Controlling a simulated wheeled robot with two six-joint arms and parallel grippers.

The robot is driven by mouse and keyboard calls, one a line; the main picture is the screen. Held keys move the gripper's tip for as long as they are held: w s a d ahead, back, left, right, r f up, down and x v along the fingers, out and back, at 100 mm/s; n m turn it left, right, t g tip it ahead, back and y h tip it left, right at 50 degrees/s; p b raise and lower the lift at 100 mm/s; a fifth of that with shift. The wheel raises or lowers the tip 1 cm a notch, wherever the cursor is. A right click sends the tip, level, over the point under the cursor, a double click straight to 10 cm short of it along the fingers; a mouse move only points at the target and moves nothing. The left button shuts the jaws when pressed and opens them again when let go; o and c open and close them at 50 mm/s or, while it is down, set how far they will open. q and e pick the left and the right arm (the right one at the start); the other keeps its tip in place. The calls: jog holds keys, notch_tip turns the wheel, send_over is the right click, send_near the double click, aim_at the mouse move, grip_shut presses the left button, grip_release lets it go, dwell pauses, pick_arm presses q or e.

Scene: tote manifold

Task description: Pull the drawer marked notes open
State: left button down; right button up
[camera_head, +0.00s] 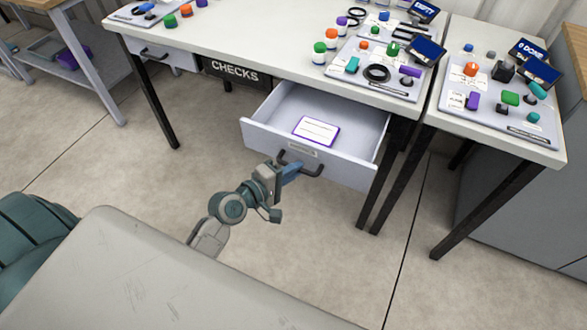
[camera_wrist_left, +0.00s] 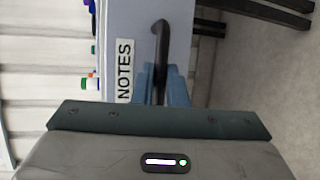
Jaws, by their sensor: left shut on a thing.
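The notes drawer (camera_head: 350,173) is pulled out from under the white table in the head view. A purple-edged card (camera_head: 316,131) lies inside it. Its dark bar handle (camera_head: 314,169) is on the front panel. In the left wrist view the label NOTES (camera_wrist_left: 124,70) reads sideways beside the handle (camera_wrist_left: 160,50). My left gripper (camera_head: 288,172) is at the handle, its blue fingers on both sides of the bar, shut on it; the fingers also show in the wrist view (camera_wrist_left: 164,86). My right gripper is not in view.
A second drawer (camera_head: 160,53) at the left of the table is closed, with a CHECKS sign (camera_head: 232,70) next to it. Trays with small colored parts stand on the white table (camera_head: 270,60) and the right table (camera_head: 480,128). Floor in front of the drawer is clear.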

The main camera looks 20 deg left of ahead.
pick_arm(q)
jog(key=c, duration=1.5)
grip_release()
jog(key=shift+o, duration=0.2)
jog(key=v, duration=1)
jog(key=shift+s+a, duration=0.2)
jog(key=shift+s, duration=0.15)
